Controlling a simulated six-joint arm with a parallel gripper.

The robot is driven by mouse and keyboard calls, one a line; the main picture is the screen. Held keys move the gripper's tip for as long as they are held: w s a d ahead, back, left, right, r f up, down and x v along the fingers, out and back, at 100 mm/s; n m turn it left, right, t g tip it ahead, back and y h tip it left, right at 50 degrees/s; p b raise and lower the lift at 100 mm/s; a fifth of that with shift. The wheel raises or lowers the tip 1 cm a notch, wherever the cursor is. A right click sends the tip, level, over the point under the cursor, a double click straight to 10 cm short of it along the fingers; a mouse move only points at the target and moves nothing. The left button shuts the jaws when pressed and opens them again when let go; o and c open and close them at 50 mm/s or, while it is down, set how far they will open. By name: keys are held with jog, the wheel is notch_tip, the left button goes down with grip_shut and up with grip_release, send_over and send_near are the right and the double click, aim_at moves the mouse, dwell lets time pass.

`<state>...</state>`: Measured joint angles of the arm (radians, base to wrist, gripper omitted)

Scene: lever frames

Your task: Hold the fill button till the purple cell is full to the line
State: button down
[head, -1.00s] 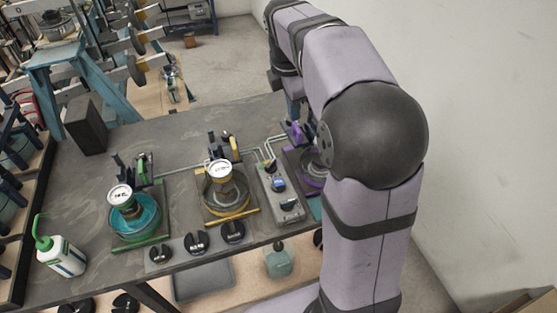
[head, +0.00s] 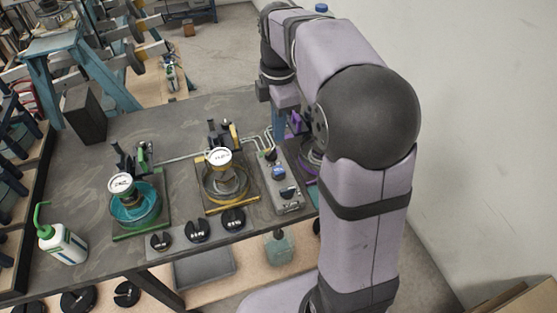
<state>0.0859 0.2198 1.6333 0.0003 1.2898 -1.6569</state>
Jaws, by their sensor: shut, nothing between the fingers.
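The purple cell (head: 311,163) stands at the right end of the bench, mostly hidden behind my arm; its liquid level and line cannot be seen. A purple handle (head: 295,121) shows behind it. A grey control box (head: 289,206) lies left of the purple cell. It has a blue round part (head: 278,173) and dark knobs; I cannot tell which part is the fill button. My gripper (head: 279,133) is shut and empty, pointing down near the far end of the control box and left of the purple handle. Its tips are small and unclear, so contact cannot be told.
A green-framed cell (head: 142,220) with teal liquid and a yellow-framed cell (head: 243,203) stand to the left, each with a white gauge. Thin tubes run behind them. Several black weights lie along the front edge. A green-and-white squeeze bottle (head: 65,246) stands at far left.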

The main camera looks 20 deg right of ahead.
aim_at(278, 170)
notch_tip(278, 170, down, 12)
jog(key=p, duration=0.3)
jog(key=shift+f, duration=0.15)
